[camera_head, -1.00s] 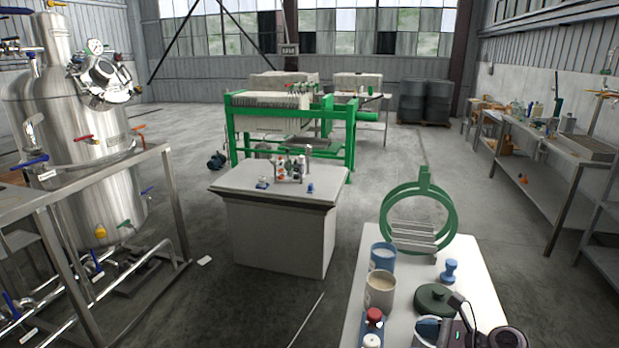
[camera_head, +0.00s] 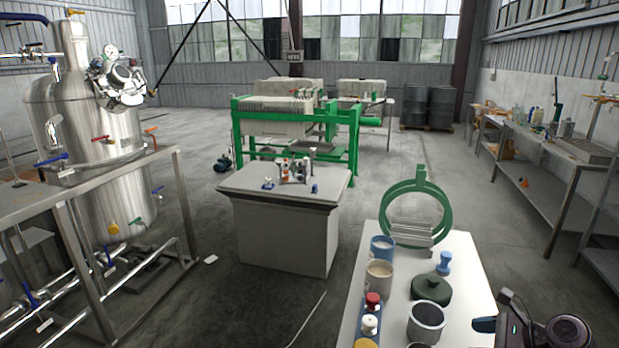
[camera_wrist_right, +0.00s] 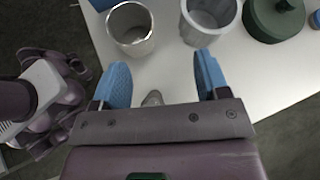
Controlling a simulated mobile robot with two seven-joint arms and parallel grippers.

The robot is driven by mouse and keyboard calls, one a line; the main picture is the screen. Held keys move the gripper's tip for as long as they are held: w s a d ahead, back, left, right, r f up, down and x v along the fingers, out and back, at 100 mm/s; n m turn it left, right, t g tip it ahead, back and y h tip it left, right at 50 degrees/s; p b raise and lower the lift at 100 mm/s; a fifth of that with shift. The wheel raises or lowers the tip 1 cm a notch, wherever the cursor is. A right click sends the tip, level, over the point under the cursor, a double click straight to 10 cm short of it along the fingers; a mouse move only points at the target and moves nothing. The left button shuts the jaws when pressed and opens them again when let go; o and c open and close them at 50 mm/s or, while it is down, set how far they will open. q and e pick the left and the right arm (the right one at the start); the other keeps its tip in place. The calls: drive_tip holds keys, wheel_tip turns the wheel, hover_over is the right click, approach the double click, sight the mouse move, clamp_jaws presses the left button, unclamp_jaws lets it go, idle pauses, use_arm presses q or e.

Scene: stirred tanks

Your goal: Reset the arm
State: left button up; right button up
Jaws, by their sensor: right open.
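My right arm shows at the lower right corner of the head view, beside the right edge of the white table (camera_head: 462,300). In the right wrist view my right gripper (camera_wrist_right: 160,72) is open, its two blue fingers wide apart with nothing gripped between them. The grey cup also shows in the head view (camera_head: 426,322). My left gripper is not in view.
The table also holds a dark green lidded pot (camera_head: 430,289), a blue mug (camera_head: 382,249), a beige mug (camera_head: 379,275), a green ring stand (camera_head: 418,208) and small bottles. A steel tank (camera_head: 92,130) stands left; a grey pedestal (camera_head: 282,235) stands mid-floor. Floor right of the table is clear.

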drive_tip(key=d+r+h, duration=0.3)
drive_tip(key=d+r, duration=0.1)
drive_tip(key=d, duration=0.7)
drive_tip(key=s+f+n+t+h, duration=0.2)
drive_tip(key=s+f+n+h, duration=0.5)
drive_tip(key=s+f+n, duration=0.8)
drive_tip(key=s+a+f+n+t, duration=0.2)
drive_tip(key=s+a+n, duration=0.55)
drive_tip(key=n, duration=0.65)
drive_tip(key=a+f+m+y+b, duration=0.1)
drive_tip(key=a+m, duration=0.3)
drive_tip(key=a, duration=0.7)
drive_tip(key=shift+a+f+t, duration=0.2)
drive_tip(key=shift+f+t, duration=0.2)
drive_tip(key=shift+f, duration=0.2)
